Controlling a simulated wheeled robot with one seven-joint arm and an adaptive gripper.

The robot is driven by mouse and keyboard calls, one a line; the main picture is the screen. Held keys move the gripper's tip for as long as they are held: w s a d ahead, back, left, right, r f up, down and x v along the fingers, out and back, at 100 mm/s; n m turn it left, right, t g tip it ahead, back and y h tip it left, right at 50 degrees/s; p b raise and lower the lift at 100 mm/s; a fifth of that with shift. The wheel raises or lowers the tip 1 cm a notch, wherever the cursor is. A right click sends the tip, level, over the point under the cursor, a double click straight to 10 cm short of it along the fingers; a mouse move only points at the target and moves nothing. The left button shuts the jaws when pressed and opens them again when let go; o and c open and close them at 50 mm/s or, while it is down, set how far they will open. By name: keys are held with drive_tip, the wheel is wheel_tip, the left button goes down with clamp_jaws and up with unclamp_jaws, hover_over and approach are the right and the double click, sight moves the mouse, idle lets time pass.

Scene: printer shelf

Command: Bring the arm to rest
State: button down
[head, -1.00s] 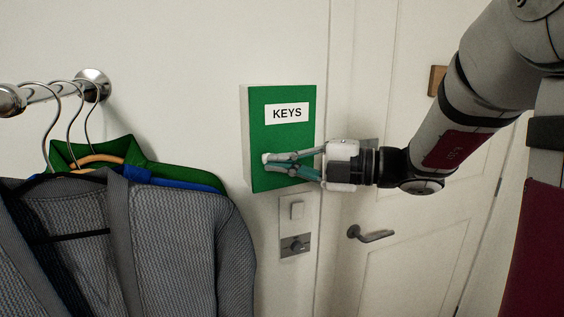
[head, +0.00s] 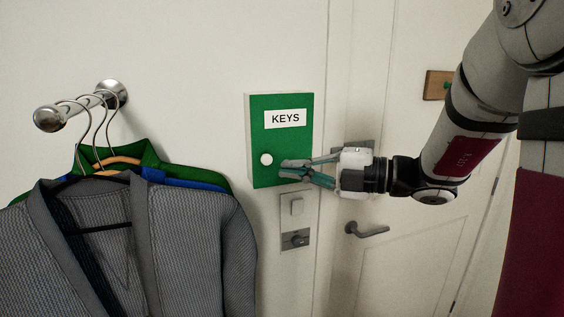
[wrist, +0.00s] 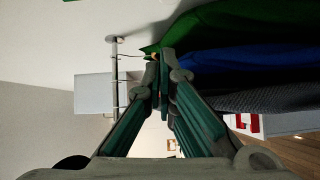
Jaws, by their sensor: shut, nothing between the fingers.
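My gripper (head: 284,170) is in front of the green key box (head: 290,149) on the wall in the head view. Its fingers are shut and empty, pointing left, with the tips just right of the box's white knob (head: 266,159). The box has a white KEYS label and its door looks shut. In the wrist view my gripper (wrist: 164,54) also shows with its fingertips together. The box cannot be made out there.
Grey, blue and green garments (head: 190,225) hang from a metal rail (head: 85,107) at the left. A white door (head: 410,240) with a lever handle (head: 367,230) is behind my arm.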

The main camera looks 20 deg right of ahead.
drive_tip(key=v, duration=0.7)
drive_tip(key=s+a+f+n+g+h, duration=0.2)
drive_tip(key=s+a+f+n+g, duration=0.3)
drive_tip(key=n, duration=0.6)
drive_tip(key=s+a+f+n+g+h, duration=0.2)
drive_tip(key=s+a+n+g, duration=0.2)
drive_tip(key=s+a+n, duration=0.45)
drive_tip(key=s+d+n+t+h, duration=0.1)
drive_tip(key=d+n+h, duration=0.2)
drive_tip(key=n, duration=0.9)
drive_tip(key=s+d+n+t+h, duration=0.1)
drive_tip(key=n+h, duration=0.5)
drive_tip(key=n, duration=0.6)
drive_tip(key=d+f+t, duration=0.1)
drive_tip(key=d, duration=0.1)
drive_tip(key=shift+s+d+n+t+h, duration=0.15)
drive_tip(key=shift+d+n+t+h, duration=0.15)
drive_tip(key=shift+d+n, duration=0.05)
